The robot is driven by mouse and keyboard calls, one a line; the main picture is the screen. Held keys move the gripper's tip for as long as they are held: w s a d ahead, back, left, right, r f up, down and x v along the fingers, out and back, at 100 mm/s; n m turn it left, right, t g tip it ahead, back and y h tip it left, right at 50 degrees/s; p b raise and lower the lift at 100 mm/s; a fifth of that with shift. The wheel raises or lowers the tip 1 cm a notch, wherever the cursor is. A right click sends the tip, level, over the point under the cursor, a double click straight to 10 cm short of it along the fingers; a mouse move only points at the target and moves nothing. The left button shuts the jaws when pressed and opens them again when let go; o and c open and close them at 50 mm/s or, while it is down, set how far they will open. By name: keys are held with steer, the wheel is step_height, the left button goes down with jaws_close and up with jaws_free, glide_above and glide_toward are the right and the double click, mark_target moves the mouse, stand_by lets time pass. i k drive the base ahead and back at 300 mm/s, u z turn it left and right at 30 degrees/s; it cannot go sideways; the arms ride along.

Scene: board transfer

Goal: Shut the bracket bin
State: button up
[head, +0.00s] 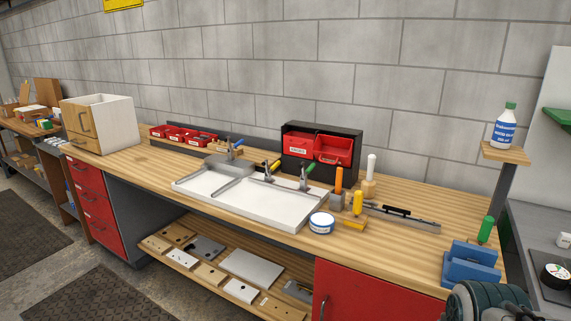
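A black cabinet (321,134) stands at the back of the wooden workbench against the block wall. It holds two red bins side by side. The left bin (299,146) has a white label on its front, too small to read surely. The right bin (333,151) sits tilted forward, with its inside showing, so it looks open. I cannot tell surely which one is the bracket bin, or whether the left one is fully shut. My gripper is not in view; only a dark rounded part, apparently of my arm, shows at the bottom right corner.
In front of the cabinet lie a white tray-like board (285,208) and several toggle clamps. A blue-and-white tin (321,222), upright tools with orange and white handles, and a blue block (470,263) stand to the right. Small red bins (182,136) stand left.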

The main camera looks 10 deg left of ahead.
mark_target(327, 149)
steer(key=z, duration=0.75)
steer(key=i, duration=0.75)
steer(key=u, duration=2.15)
